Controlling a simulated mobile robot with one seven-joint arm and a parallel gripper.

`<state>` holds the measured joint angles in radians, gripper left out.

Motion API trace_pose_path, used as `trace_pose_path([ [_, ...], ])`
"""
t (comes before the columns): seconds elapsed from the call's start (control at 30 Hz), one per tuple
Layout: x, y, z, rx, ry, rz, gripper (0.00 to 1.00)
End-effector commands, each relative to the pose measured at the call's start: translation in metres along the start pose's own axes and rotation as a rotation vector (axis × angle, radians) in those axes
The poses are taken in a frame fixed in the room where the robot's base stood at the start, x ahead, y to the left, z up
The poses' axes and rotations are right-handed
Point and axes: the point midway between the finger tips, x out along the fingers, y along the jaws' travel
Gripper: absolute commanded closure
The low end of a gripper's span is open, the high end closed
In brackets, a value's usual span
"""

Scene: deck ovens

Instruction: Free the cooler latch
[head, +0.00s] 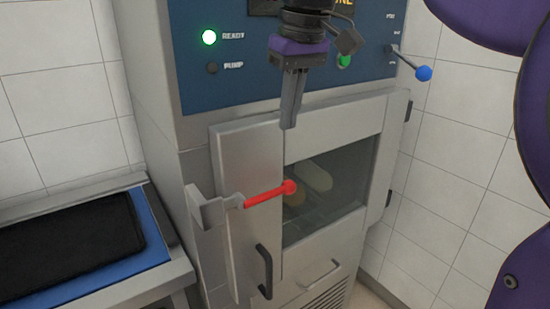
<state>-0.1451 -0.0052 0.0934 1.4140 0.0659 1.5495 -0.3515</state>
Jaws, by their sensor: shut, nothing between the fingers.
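The cooler (330,130) is a grey cabinet with a windowed door and a blue control panel. Its latch is a red bar with a round red knob (268,195), fixed to a grey bracket (207,208) at the door's left edge. The red bar points right and slightly up, across the door front. My gripper (288,122) hangs fingers down in front of the door's upper part, above the red bar and apart from it. Its fingers are together and hold nothing.
A black door handle (264,271) sits below the latch. A lever with a blue knob (423,73) sticks out at the panel's right. Pale loaf-like items (315,176) show behind the glass. At left, a side table (110,292) carries a blue mat (152,225) and a folded black cloth (70,245).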

Motion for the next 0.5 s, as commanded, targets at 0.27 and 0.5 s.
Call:
trace_pose_path([
  [0.27, 0.013, 0.000, 0.000, 0.000, 0.000, -0.002, 1.00],
  [0.5, 0.060, 0.000, 0.001, 0.000, -0.002, -0.002, 1.00],
])
